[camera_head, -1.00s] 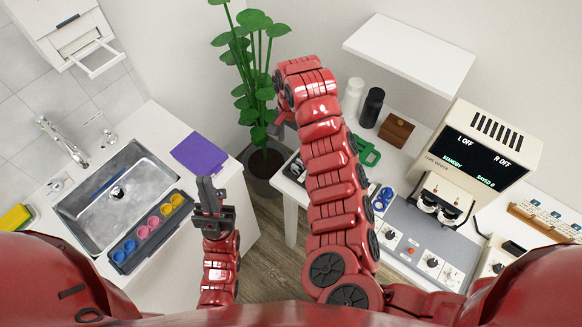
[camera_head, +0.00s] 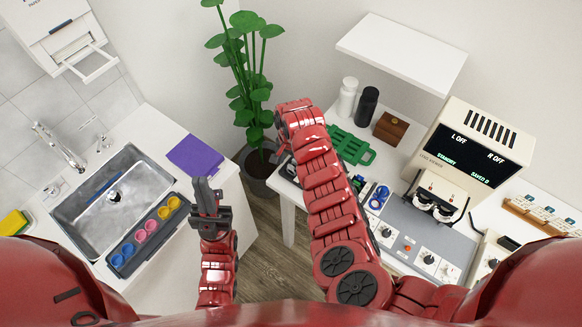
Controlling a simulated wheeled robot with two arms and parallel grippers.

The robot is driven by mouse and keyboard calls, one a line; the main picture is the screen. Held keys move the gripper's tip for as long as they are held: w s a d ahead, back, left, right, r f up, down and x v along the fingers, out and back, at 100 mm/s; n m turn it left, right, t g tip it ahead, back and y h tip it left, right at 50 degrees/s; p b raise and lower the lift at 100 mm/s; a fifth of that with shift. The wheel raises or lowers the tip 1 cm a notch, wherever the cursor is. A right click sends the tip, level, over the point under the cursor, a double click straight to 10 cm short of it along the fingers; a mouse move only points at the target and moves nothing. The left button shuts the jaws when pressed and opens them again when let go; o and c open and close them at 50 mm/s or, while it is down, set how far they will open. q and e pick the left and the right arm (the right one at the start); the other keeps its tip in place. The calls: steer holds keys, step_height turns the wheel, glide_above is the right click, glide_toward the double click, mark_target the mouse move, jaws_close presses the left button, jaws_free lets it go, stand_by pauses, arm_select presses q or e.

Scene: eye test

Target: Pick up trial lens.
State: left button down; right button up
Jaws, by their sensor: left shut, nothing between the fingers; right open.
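Several coloured ring-shaped lenses, blue, pink and yellow, sit in a grey tray (camera_head: 108,262) on the left counter; a yellow ring (camera_head: 174,203) is at its far end and a blue ring (camera_head: 117,260) at its near end. Another blue ring-shaped lens (camera_head: 375,204) lies on the right table beside my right arm. I cannot tell which one is meant. My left gripper (camera_head: 204,187) is shut and empty, just right of the tray. My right gripper (camera_head: 282,148) is open, mostly hidden behind its wrist, near the right table's left corner.
A green frame-like object (camera_head: 349,146) lies on the right table near white (camera_head: 347,97) and black bottles (camera_head: 367,104) and a brown box (camera_head: 392,127). A display device (camera_head: 470,150) stands farther right. A plant (camera_head: 250,85) stands between the counters. A purple cloth (camera_head: 196,155) lies beside the sink (camera_head: 113,197).

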mark_target(291, 171)
steer(key=shift+f, duration=1.2)
jaws_close()
